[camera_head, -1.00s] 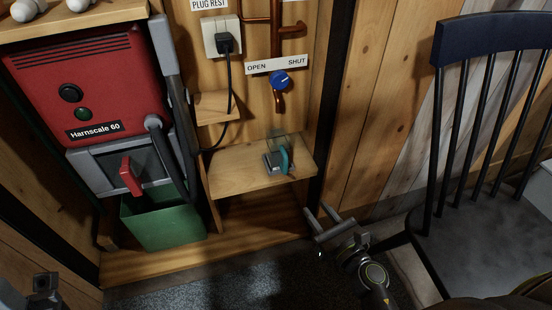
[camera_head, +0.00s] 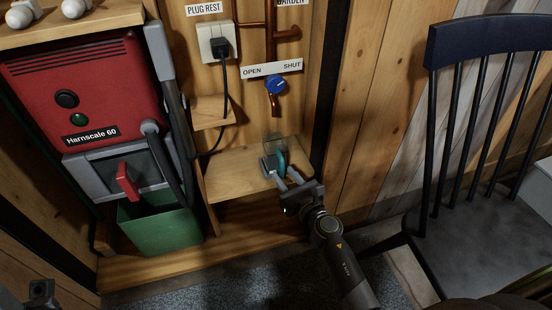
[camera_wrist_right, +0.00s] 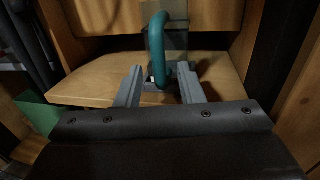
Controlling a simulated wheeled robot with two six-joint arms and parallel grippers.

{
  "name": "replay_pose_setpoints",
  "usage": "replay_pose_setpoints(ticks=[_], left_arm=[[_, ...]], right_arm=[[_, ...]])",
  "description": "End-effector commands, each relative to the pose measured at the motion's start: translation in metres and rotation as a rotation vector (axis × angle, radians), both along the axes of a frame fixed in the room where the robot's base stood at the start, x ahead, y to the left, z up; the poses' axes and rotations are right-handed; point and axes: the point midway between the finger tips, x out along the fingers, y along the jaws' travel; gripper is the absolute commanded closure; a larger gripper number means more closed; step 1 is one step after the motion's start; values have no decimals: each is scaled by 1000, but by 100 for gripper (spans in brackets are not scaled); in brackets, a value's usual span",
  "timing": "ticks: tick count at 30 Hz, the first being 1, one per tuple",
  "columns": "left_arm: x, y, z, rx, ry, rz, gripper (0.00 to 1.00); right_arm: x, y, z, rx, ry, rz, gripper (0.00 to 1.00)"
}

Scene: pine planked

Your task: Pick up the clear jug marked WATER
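A small clear jug (camera_head: 270,146) with a teal handle stands on the low wooden shelf (camera_head: 235,172), below the blue-knobbed tap. No WATER marking can be read on it. In the right wrist view the teal handle (camera_wrist_right: 156,42) faces me, and its lower end shows between the finger ends. My right gripper (camera_head: 286,179) is open, its two fingers pointing at the handle. In the wrist view the fingers (camera_wrist_right: 160,76) stand apart, with a gap on both sides of the handle. A dark piece of my left arm (camera_head: 40,290) shows at the bottom left; its finger state is unclear.
A red Harnscale 60 machine (camera_head: 85,85) and a green bin (camera_head: 160,231) stand to the left. The blue tap knob (camera_head: 275,84) and copper spout hang above the jug. A black chair (camera_head: 470,235) stands to the right. A dark post rises just right of the shelf.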

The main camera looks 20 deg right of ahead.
Motion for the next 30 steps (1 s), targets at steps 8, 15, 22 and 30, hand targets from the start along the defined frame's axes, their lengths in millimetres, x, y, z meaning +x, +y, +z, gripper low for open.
replay_pose_setpoints(ticks=[8,15,22,30], left_arm=[[-1,1,-3,-9,-8,-5,64],[-1,1,-1,-11,-16,-8,64],[0,1,-1,-11,-16,-8,64],[0,1,-3,-14,-6,-4,64]], right_arm=[[23,6,-1,0,1,-1,66],[23,6,0,0,1,-1,71],[23,5,0,0,1,-1,100],[23,5,0,0,0,-1,100]])
